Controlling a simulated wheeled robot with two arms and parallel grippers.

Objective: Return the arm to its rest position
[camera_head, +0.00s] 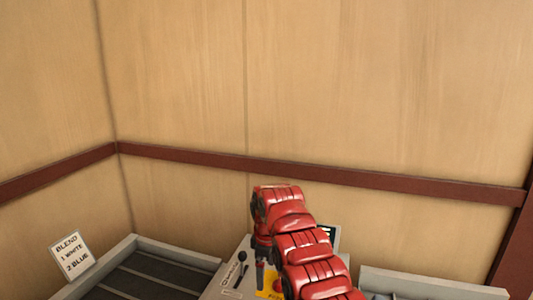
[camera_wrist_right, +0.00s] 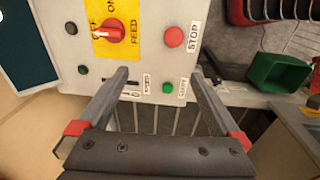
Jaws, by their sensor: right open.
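My right arm (camera_head: 300,245), red and segmented, rises from the bottom of the head view in front of the control panel (camera_head: 228,272). Its gripper is mostly hidden there by the arm. In the wrist view my right gripper (camera_wrist_right: 162,76) has its two grey fingers spread wide, with nothing between them. The fingers overlap the lower edge of the panel in this view; I cannot tell whether they touch it. My left gripper is not in view.
The panel carries a red rotary knob (camera_wrist_right: 115,33) on a yellow plate, a red stop button (camera_wrist_right: 174,37) and a green button (camera_wrist_right: 168,88). A green bin (camera_wrist_right: 268,84) is at right. A "BLEND" card (camera_head: 71,255) stands beside a grey slatted tray (camera_head: 136,238). Wooden walls stand behind.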

